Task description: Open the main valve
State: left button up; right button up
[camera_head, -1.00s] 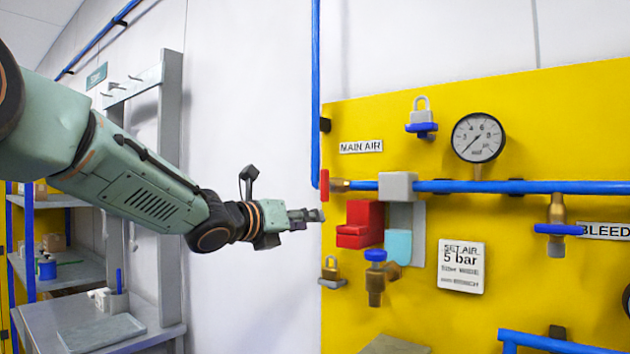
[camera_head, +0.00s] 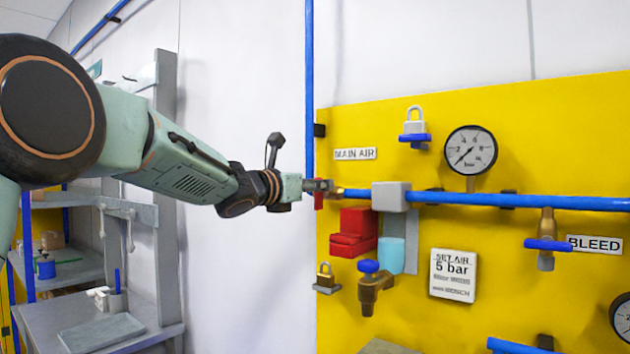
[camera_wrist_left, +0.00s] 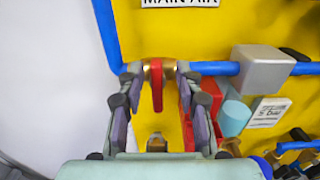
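The main valve has a red handle (camera_wrist_left: 157,84) on a brass body in the blue pipe, below the "MAIN AIR" label (camera_head: 355,154). In the head view the red handle (camera_head: 318,200) is mostly covered by my left gripper (camera_head: 318,185). In the left wrist view my left gripper (camera_wrist_left: 158,92) is open, with one finger on each side of the red handle. A gap shows between the handle and both fingers. The handle hangs downward in the wrist view. My right gripper is not in view.
A grey block (camera_head: 391,197), red box (camera_head: 354,232) and cyan cylinder (camera_head: 391,251) sit right of the valve. A brass padlock (camera_head: 326,278) hangs below. A pressure gauge (camera_head: 470,150) is at upper right. A grey bench (camera_head: 95,325) stands at left.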

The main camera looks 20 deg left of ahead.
pick_arm(q)
jog(key=shift+w+a+f, duration=0.15)
jog(key=shift+w+a, duration=0.1)
jog(key=shift+c, duration=0.2)
jog(key=shift+s+d, duration=0.1)
jog(key=shift+d, duration=0.15)
jog(key=c, duration=0.4)
jog(key=shift+a, duration=0.15)
grip_shut()
